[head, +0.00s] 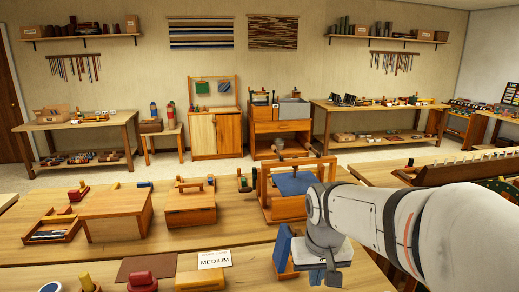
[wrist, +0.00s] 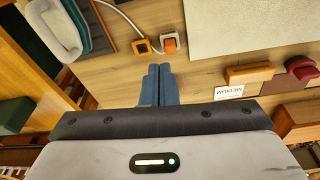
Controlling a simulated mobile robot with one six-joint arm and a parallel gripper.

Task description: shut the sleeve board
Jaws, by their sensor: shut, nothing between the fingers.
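A long, pale-rimmed, round-ended piece with a grey-green face, which looks like the sleeve board (wrist: 58,30), lies at the top left of the wrist view, cut off by the frame. A dark strip runs along its right side. I cannot tell how far open it stands. My gripper is shut and empty; its blue fingers (wrist: 159,72) show in the wrist view, to the right of and apart from that piece. In the head view my wrist hides part of the table.
A MEDIUM card (head: 214,259) and a red-topped piece (head: 142,282) lie left of my gripper. Two orange pieces (wrist: 168,44), one with a pale cable, lie near the fingers. Behind stand a wooden box (head: 190,206) and a frame with blue cloth (head: 297,183).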

